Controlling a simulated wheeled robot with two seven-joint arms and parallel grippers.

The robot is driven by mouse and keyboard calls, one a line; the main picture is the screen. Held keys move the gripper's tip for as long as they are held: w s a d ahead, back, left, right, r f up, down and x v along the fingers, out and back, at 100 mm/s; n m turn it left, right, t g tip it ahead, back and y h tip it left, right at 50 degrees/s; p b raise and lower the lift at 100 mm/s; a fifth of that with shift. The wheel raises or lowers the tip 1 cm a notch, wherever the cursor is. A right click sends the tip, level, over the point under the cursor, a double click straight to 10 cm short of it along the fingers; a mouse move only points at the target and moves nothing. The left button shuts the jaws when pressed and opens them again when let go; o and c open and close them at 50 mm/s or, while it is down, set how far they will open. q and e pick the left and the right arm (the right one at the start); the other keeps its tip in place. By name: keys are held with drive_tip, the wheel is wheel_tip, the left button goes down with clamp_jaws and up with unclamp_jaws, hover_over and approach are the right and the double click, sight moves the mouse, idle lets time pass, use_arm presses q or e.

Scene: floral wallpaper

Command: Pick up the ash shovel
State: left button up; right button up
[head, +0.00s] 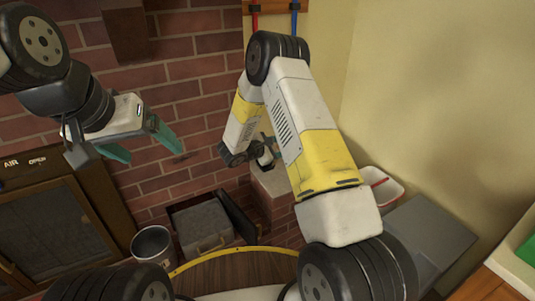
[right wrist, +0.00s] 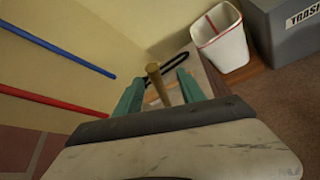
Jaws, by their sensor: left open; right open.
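In the right wrist view, a tan rod-like handle (right wrist: 154,74) stands up between the green fingers of my right gripper (right wrist: 160,84). It looks like the ash shovel's handle, but its lower part is hidden, so I cannot be sure. The right gripper is open around it; I see no finger clearly touching it. In the head view, my right arm mostly hides the right gripper and the shovel. My left gripper (head: 152,156) is open and empty, in front of the brick wall.
A pale pedestal (head: 270,186) stands by the wall below my right forearm. A white bin with a red stripe (head: 381,187) and a grey trash box (head: 425,235) are to the right. A metal bucket (head: 152,245), a grey box (head: 204,226) and a dark cabinet (head: 55,235) are left.

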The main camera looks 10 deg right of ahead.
drive_tip(key=w+d+f, duration=0.1)
drive_tip(key=w+f, duration=0.1)
drive_tip(key=w+d+f+n+t, duration=0.1)
drive_tip(key=w+f, duration=0.2)
drive_tip(key=w+d+f+n, duration=0.1)
drive_tip(key=w+f, duration=0.1)
drive_tip(key=shift+w+f+t+y, duration=0.2)
drive_tip(key=shift+f+t+y, duration=0.05)
drive_tip(key=shift+t+y, duration=0.05)
drive_tip(key=shift+c, duration=0.5)
clamp_jaws()
idle(0.9)
